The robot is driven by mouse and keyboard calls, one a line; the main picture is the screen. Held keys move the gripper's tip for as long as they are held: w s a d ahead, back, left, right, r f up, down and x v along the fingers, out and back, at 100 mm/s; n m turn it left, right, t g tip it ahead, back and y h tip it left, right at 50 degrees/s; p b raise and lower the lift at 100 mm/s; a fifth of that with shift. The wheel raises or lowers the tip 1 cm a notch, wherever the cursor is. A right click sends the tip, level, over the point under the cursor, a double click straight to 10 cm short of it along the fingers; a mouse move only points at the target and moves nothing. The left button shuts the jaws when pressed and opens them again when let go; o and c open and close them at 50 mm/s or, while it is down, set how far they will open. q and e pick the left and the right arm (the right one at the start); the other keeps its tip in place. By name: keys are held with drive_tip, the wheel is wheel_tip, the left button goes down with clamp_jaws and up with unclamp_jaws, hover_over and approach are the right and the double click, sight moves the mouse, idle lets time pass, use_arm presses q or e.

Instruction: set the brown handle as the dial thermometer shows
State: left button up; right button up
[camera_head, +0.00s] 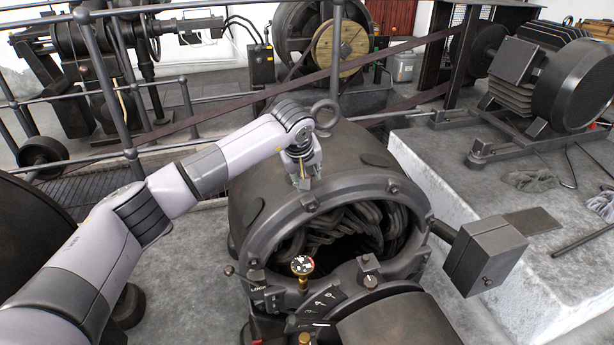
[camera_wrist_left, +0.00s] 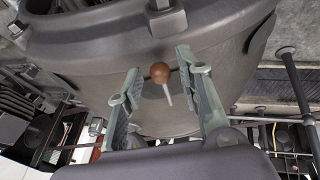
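A small round dial (camera_head: 302,265) with a black face and white and red marks stands at the front of the large dark dynamo; its reading is too small to tell. A brown ball knob (camera_head: 229,270) on a short lever shows at the housing's lower left, beside a LOCK plate (camera_head: 262,290). In the left wrist view, a brown ball handle (camera_wrist_left: 160,72) with a pale stem appears between the fingertips; I cannot tell its depth or whether it is the same knob. My left gripper (camera_head: 303,182) is over the housing's upper rim; its fingers (camera_wrist_left: 158,62) are apart. My right gripper is out of view.
The dynamo's round rim (camera_head: 405,195) surrounds dark coils. A numbered plate (camera_head: 322,300) and small knobs crowd its front. A grey box (camera_head: 483,255) juts out at the right. Railings (camera_head: 130,150) and a belt lie behind.

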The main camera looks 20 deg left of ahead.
use_arm(q)
drive_tip(key=shift+o, duration=0.2)
drive_tip(key=shift+r, duration=0.1)
drive_tip(key=v, duration=1.2)
